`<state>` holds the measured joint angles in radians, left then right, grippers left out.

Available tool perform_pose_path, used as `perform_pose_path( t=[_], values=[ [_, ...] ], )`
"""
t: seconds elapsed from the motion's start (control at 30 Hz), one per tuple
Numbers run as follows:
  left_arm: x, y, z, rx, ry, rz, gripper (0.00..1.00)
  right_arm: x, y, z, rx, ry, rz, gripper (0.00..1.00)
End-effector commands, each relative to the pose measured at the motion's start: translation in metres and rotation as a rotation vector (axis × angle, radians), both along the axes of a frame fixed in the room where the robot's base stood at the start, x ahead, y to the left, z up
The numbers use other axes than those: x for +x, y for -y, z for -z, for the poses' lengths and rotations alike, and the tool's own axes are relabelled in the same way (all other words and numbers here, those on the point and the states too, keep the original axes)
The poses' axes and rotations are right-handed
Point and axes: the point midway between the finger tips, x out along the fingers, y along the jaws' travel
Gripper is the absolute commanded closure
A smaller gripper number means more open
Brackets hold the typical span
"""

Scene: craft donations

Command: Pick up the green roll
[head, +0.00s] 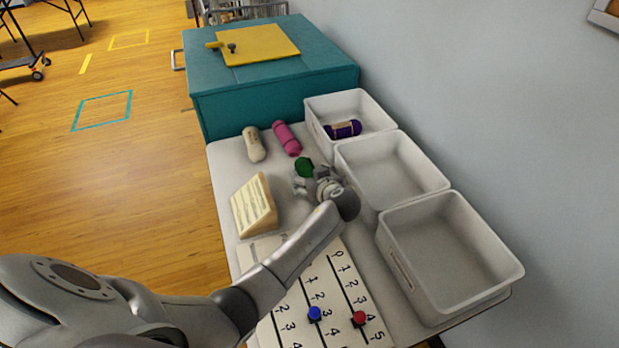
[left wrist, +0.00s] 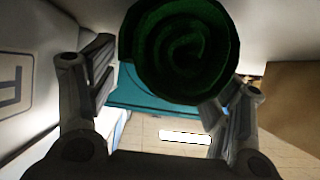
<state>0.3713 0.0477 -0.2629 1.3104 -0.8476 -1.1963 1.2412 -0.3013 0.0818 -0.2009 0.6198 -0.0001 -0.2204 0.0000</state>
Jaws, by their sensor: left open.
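The green roll (head: 304,167) lies on the white table, just beyond my left gripper (head: 316,181). In the left wrist view the green roll (left wrist: 185,50) shows its spiral end, close up at the top of the picture. The left gripper (left wrist: 160,100) is open, with one finger on each side below the roll's end. I cannot tell whether the fingers touch the roll. In the head view the gripper hides part of the roll. My right gripper is not in view.
A cream roll (head: 254,144) and a pink roll (head: 287,138) lie farther back. Three white bins line the right: the far bin (head: 346,104) holds a purple roll (head: 343,129); the middle (head: 392,169) and near (head: 450,250) are empty.

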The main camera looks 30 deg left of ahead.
Motion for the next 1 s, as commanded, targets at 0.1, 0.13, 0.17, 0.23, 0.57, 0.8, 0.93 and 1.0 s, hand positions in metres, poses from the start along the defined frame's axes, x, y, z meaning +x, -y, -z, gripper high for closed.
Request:
perform_pose_path(
  t=[0.1, 0.13, 0.17, 0.23, 0.57, 0.8, 0.93, 1.0],
  values=[
    [0.0023, -0.0019, 0.0015, 0.0, 0.0, 0.001, 0.26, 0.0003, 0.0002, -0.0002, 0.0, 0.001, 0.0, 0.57],
    [0.0023, -0.002, 0.0015, 0.0, 0.0, 0.001, 0.26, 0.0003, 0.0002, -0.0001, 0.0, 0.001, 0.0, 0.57],
    [0.0023, -0.002, 0.0015, 0.0, 0.0, 0.001, 0.26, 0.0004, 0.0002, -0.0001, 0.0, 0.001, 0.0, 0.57],
    [0.0021, -0.0019, 0.0015, 0.0, 0.0, 0.001, 0.26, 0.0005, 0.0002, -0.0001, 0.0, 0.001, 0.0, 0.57],
    [0.0019, -0.0018, 0.0015, 0.0, 0.0, 0.001, 0.64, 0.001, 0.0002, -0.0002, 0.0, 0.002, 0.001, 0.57],
    [0.002, -0.0018, 0.0011, 0.0, 0.0, 0.001, 0.78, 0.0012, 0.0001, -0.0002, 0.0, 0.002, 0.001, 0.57],
    [0.0021, -0.0017, 0.0003, 0.0, 0.002, 0.0, 0.78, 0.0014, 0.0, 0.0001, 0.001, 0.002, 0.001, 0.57],
    [0.0022, -0.0017, -0.0018, -0.001, 0.003, -0.001, 0.78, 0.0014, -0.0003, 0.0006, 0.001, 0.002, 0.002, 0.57]
  ],
)
